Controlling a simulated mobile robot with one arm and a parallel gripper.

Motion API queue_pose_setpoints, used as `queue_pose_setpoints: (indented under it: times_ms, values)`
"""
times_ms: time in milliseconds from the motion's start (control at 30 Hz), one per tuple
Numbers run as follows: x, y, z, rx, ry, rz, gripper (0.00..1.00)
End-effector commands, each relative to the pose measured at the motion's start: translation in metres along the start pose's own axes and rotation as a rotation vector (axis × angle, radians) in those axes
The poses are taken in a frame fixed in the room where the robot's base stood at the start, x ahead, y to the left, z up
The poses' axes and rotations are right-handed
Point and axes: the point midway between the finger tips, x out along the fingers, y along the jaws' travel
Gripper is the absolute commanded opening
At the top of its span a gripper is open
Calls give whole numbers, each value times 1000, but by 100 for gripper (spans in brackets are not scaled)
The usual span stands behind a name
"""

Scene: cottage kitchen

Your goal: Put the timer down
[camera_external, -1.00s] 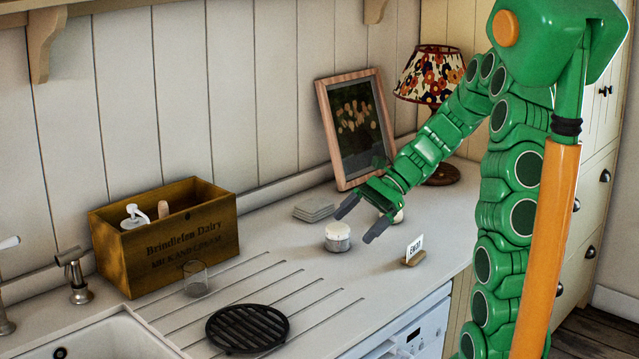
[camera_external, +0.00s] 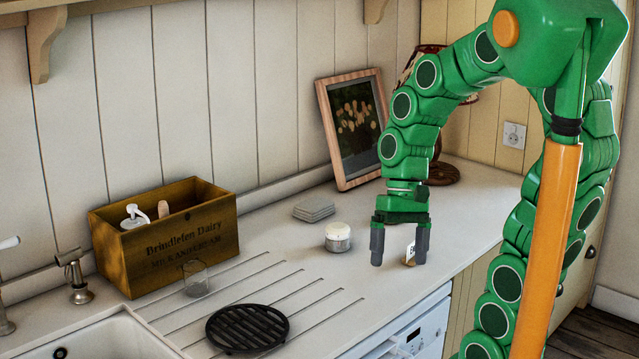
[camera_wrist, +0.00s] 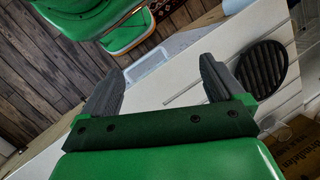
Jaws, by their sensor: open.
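A small round white-topped item (camera_external: 338,236) with a greyish lower band, which looks like the timer, stands upright on the counter (camera_external: 330,275). My gripper (camera_external: 399,250) points down over the counter to the right of it, apart from it. Its two dark fingers are spread. In the wrist view the fingers (camera_wrist: 160,82) are also apart, with bare counter and the floor beyond between them and nothing held. I cannot make out the white item in the wrist view.
A small card in a wooden holder (camera_external: 409,252) is partly hidden by my right finger. Grey coasters (camera_external: 314,210), a picture frame (camera_external: 353,130) and a lamp stand behind. A black trivet (camera_external: 247,328), a glass (camera_external: 195,278) and a wooden crate (camera_external: 165,240) are left. Clear counter lies in front.

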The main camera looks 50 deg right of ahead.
Motion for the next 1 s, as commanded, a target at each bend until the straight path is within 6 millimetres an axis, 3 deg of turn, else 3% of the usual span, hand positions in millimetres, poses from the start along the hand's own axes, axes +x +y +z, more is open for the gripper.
queue_pose_setpoints:
  times_ms: [200, 400, 833, 900, 1000]
  values:
    - [0, 23, 35, -191, 62, 149, 95]
    - [-3, 44, 54, -307, 105, 251, 95]
    - [-5, 52, 60, -354, 118, 289, 95]
    - [-5, 52, 59, -352, 118, 288, 100]
    - [-8, 51, 55, -336, 121, 286, 100]
